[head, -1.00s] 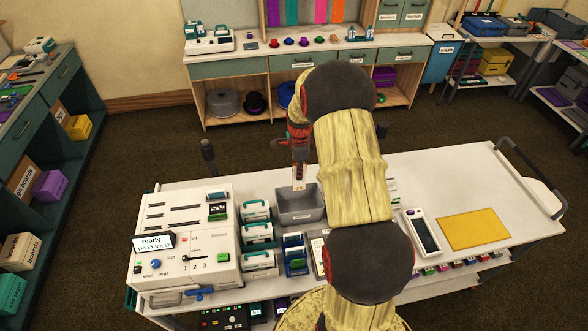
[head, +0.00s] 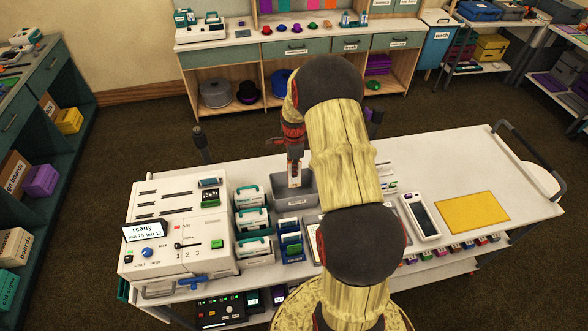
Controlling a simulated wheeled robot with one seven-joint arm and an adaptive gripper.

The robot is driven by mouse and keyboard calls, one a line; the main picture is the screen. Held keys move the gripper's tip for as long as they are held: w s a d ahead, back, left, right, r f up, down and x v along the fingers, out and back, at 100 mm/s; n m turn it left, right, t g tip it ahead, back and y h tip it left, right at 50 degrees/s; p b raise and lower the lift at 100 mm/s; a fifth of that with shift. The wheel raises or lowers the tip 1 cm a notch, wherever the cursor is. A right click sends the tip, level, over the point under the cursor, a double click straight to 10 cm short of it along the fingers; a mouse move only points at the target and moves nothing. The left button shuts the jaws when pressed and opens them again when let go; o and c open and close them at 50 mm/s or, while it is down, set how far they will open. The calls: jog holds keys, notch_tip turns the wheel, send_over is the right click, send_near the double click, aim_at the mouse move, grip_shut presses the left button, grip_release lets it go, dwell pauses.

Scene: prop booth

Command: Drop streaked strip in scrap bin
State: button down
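My gripper (head: 294,153) points down and is shut on a narrow pale strip (head: 294,174) with a reddish-brown part. Any streaks on the strip are too small to make out. The strip hangs upright, its lower end in front of the inside of a grey open bin (head: 293,202) on the white cart. It looks to be at or just inside the bin's mouth, though its exact height is hard to judge. The bin has a small white label that I cannot read. My arm covers the area just right of the bin.
Left of the bin stand several teal-handled white cases (head: 251,220) and a white machine (head: 178,235) reading "ready". Blue cards (head: 291,246) stand in front of the bin. A handheld device (head: 421,216) and yellow mat (head: 472,212) lie to the right, with bare cart top around them.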

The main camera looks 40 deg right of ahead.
jog(key=shift+f, duration=0.65)
jog(key=c, duration=2.3)
grip_release()
jog(key=o, duration=0.3)
jog(key=shift+o, duration=0.2)
notch_tip(320, 180, up, 12)
